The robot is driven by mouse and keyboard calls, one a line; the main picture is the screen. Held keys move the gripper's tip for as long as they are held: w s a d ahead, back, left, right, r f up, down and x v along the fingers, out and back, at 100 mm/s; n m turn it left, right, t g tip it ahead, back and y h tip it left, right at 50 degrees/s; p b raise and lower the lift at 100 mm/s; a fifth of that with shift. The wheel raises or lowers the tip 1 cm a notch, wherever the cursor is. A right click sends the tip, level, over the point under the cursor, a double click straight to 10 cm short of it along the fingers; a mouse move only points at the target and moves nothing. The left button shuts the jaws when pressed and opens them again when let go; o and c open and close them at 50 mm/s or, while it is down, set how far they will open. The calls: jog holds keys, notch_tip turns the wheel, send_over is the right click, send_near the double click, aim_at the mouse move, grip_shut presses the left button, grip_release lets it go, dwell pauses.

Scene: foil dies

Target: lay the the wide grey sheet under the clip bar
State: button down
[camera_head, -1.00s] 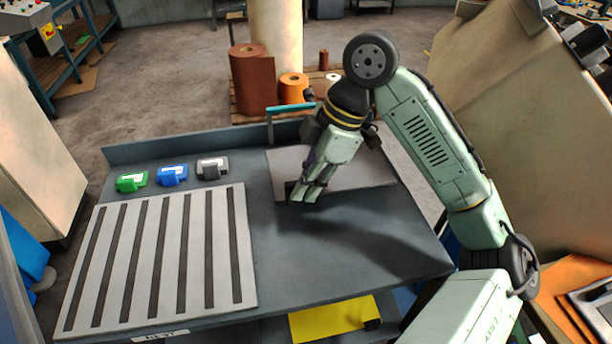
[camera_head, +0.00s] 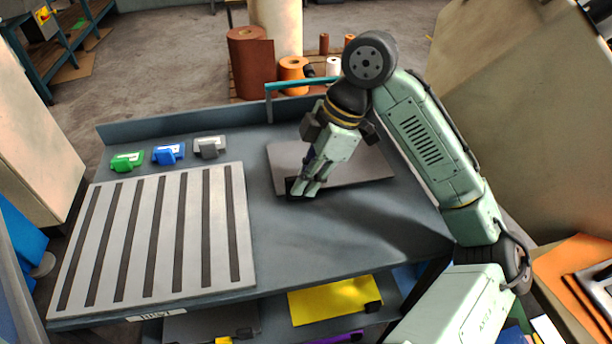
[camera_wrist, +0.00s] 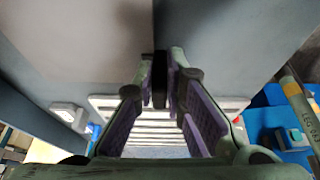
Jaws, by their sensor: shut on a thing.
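The wide grey sheet (camera_head: 362,164) shows at the back right of the blue-grey worktable, tilted or flat I cannot tell. My gripper (camera_head: 301,194) is at its near left corner, shut on a dark tab there. In the wrist view the gripper (camera_wrist: 160,85) has its fingers around the dark tab (camera_wrist: 160,70), with the sheet (camera_wrist: 80,35) spreading to the left. The teal clip bar (camera_head: 290,88) stands on a post at the table's back edge, beyond the sheet. My arm hides its right end. The sheet's far edge appears in front of the bar.
A slotted pale rack (camera_head: 155,235) fills the table's left side. Green (camera_head: 126,161), blue (camera_head: 168,154) and grey (camera_head: 209,147) blocks stand behind it. A yellow sheet (camera_head: 335,298) lies on the shelf below. The table's middle front is clear.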

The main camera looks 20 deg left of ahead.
jog(key=shift+f+b, duration=0.3)
jog(key=shift+f, duration=0.3)
jog(key=c, duration=1.6)
grip_release()
jog(key=shift+o, duration=0.2)
